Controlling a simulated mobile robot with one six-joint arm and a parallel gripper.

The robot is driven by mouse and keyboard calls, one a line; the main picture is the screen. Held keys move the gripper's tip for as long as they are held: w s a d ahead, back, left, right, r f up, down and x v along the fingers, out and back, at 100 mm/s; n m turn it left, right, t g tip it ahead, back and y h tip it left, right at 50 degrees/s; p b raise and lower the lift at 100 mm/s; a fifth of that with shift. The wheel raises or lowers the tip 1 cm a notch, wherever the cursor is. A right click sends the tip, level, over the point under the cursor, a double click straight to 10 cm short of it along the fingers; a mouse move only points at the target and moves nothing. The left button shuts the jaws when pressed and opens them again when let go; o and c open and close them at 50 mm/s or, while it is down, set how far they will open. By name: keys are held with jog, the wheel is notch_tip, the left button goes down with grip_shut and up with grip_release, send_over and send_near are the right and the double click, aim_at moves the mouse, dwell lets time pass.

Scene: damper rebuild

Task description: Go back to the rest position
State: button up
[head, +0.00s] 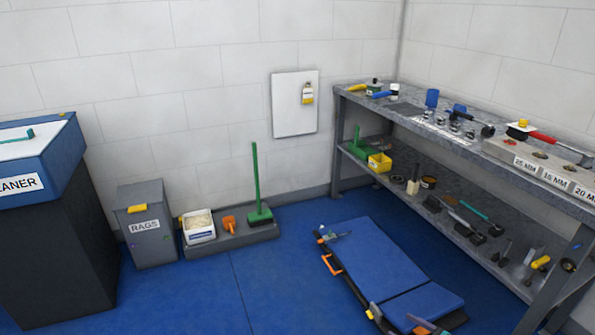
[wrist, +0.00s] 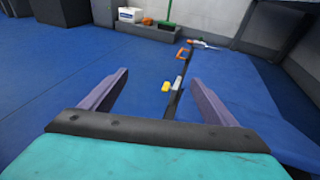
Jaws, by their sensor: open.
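My gripper (wrist: 160,98) shows in the wrist view with its two fingers spread wide apart and nothing between them. It points out over the blue floor (wrist: 55,70) and the side of the blue creeper (wrist: 225,95). The creeper's orange handle (wrist: 182,52) and a small yellow piece (wrist: 167,87) appear beyond and between the fingers. I cannot tell the exact gap from the fingers to the creeper.
In the head view, the blue creeper (head: 380,257) lies on the floor before a grey two-level bench (head: 465,150) crowded with tools. A rags bin (head: 146,225), a white box (head: 199,227) and a green broom (head: 257,190) stand by the wall. Floor at left centre is clear.

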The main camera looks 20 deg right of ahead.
jog(key=w+a+r+n+g+y+p, duration=0.2)
jog(key=w+a+n+p, duration=0.15)
jog(key=a, duration=0.75)
jog(key=w+a+r+n+g+y+p, duration=0.2)
jog(key=w+a+g+y, duration=0.15)
jog(key=a, duration=0.75)
jog(key=s+a+r+n+g+p, duration=0.1)
jog(key=s+a+n+g+p, duration=0.15)
jog(key=a, duration=0.75)
jog(key=s+a+r+n+g+p, duration=0.2)
jog(key=a+n+g, duration=0.2)
jog(key=a, duration=0.7)
jog(key=s+a+r+n+g+h+p, duration=0.35)
jog(key=s+a+n+g+p, duration=0.45)
jog(key=s, duration=0.6)
jog(key=s+d+r+n+h+b, duration=0.1)
jog(key=s+d+n+h, duration=0.6)
jog(key=n, duration=0.5)
jog(key=shift+s+d+h, duration=0.3)
jog(key=shift+s+d, duration=0.05)
jog(key=shift+d, duration=0.2)
